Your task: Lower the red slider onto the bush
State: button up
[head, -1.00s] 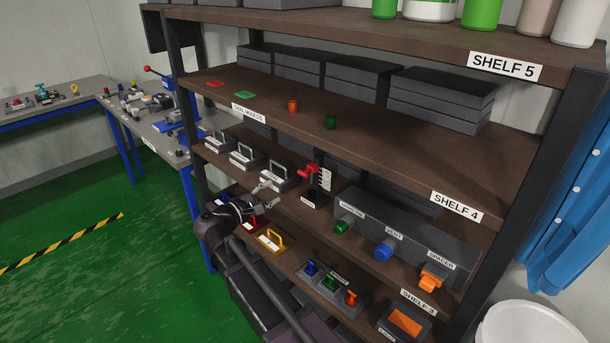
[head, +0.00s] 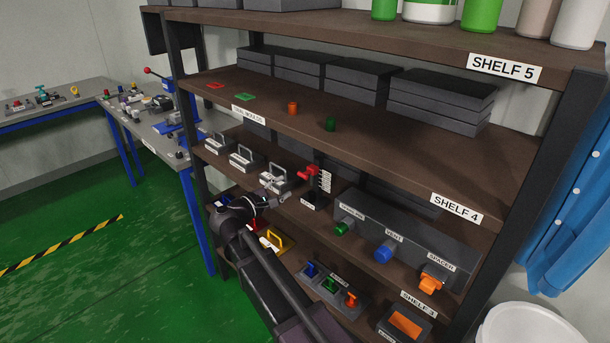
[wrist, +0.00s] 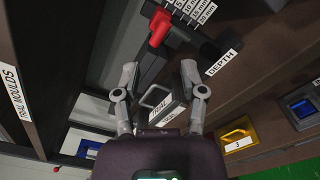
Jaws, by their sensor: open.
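The red slider (head: 309,170) sits on an upright depth gauge (head: 325,181) on the middle shelf. In the wrist view the red slider (wrist: 160,27) is beyond the fingertips, near the top of the picture. My gripper (head: 275,191) is just left of the gauge and apart from it. In the wrist view my gripper (wrist: 157,82) is open, with nothing held between its fingers. I cannot make out a bush under the slider.
Grey handled trial moulds (head: 244,158) stand left of the gauge; one handle (wrist: 155,100) shows between the fingers in the wrist view. A grey box with coloured knobs (head: 405,235) stands to the right. The shelf above (head: 385,151) overhangs. A yellow handle (head: 275,240) is below.

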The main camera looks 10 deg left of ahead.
aim_at(305, 175)
jog(key=x, duration=0.9)
jog(key=shift+w+d, duration=0.15)
jog(key=shift+w, duration=0.05)
jog(key=c, duration=0.7)
